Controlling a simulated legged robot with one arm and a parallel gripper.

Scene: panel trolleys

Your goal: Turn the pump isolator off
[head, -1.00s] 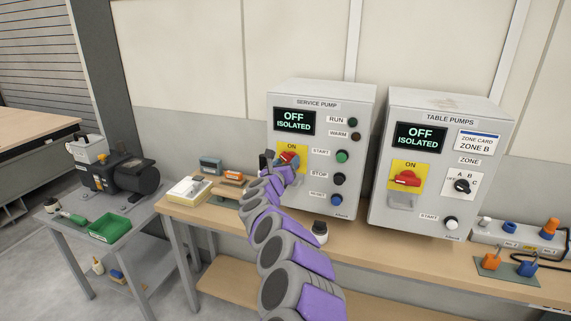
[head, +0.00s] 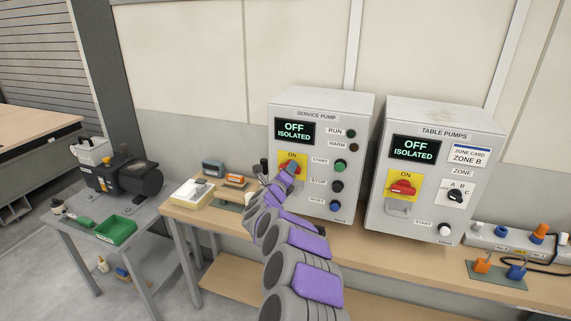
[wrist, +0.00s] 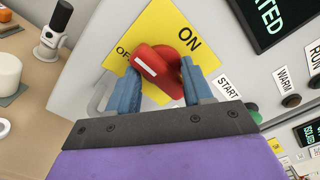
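The service pump panel (head: 360,125) is a grey box on the bench; its display (head: 294,130) reads OFF ISOLATED. Its isolator has a red handle (wrist: 155,70) on a yellow plate (wrist: 150,25) marked ON and OFF. In the wrist view the handle lies slanted between the ON and OFF words. My gripper (wrist: 162,80) is at the handle, its two blue fingers apart on either side of it. Firm contact cannot be told. In the head view my gripper (head: 287,170) covers much of the yellow plate (head: 292,157).
The table pumps panel (head: 440,115) stands to the right, with its own red handle (head: 402,187) and display (head: 415,148) reading OFF ISOLATED. Buttons, including START (head: 340,165), sit right of the isolator. Small items and a green tray (head: 116,230) are at left.

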